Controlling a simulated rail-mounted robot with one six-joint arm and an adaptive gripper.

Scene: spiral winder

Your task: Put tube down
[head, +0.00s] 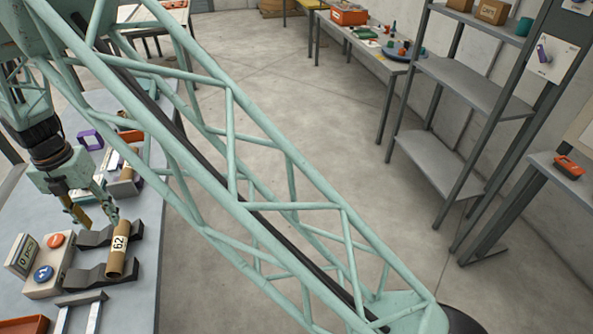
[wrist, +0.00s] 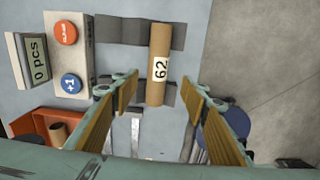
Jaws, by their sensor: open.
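A brown cardboard tube (head: 118,248) with a white label reading 62 lies across two dark cradle supports (head: 93,275) on the workbench at the left of the head view. In the wrist view the tube (wrist: 159,65) lies lengthwise across both supports (wrist: 115,31). My gripper (head: 98,217) is open and empty, above and beside the tube. In the wrist view its two tan-padded fingers (wrist: 158,98) are spread wide, with the near end of the tube between them in the picture. I cannot tell the exact height of the fingers above it.
A counter box (head: 47,272) with an orange and a blue button and a display reading 0 pcs stands beside the supports. An orange bin (head: 22,324) is at the near left. A grey shelf rack (head: 462,88) stands across open floor.

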